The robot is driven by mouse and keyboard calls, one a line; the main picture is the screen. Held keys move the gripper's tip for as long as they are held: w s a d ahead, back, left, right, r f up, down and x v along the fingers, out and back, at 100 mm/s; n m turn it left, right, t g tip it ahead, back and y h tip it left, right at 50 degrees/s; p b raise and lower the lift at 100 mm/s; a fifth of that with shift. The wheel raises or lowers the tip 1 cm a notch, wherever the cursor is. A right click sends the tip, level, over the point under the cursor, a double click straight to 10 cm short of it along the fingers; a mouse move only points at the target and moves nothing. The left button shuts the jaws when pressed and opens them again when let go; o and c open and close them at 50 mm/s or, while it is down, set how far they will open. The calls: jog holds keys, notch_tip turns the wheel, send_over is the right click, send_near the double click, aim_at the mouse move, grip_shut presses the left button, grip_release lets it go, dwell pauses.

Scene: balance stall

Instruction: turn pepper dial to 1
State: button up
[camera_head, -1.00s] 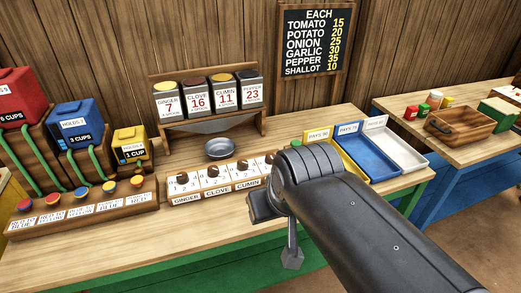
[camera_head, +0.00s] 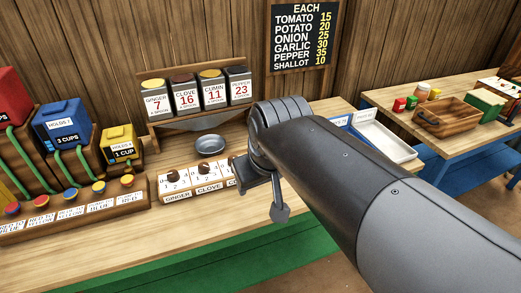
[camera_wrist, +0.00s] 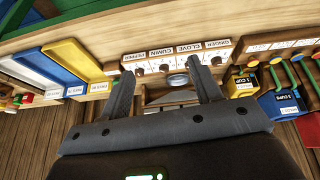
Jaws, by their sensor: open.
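The dial panel (camera_wrist: 178,57) shows upside down in the wrist view, with four dark knobs labelled PEPPER, CUMIN, CLOVE and GINGER from left to right. The pepper dial (camera_wrist: 139,71) is at its left end, near the left finger's tip in the picture; its setting is too small to read. My gripper (camera_wrist: 161,70) is open and empty, its fingers apart across the panel. In the head view my arm hides the pepper dial and most of the cumin section; the ginger dial (camera_head: 173,171) and clove dial (camera_head: 203,167) show.
A metal bowl (camera_head: 210,145) sits behind the panel, below a rack with the pepper jar (camera_head: 239,92) and others. A button panel (camera_head: 70,215) stands left. Trays, including a white one (camera_head: 385,140), lie right. The front counter strip is clear.

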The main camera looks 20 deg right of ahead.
jog(key=w+d+f+n+g, duration=0.2)
jog(key=w+d, duration=0.2)
jog(key=w, duration=0.9)
jog(key=w+d+f+n+g, duration=0.15)
jog(key=w+d, duration=0.25)
jog(key=w, duration=0.8)
jog(key=w+d+f+n+g, duration=0.1)
jog(key=w+d+f+n, duration=0.25)
jog(key=w+f, duration=0.4)
jog(key=shift+m+h, duration=0.3)
jog(key=shift+m, duration=0.2)
jog(key=f, duration=0.3)
jog(key=d+f, duration=0.1)
jog(key=f, duration=0.6)
jog(key=shift+w+d, duration=0.2)
jog(key=shift+w, duration=0.2)
jog(key=c, duration=1)
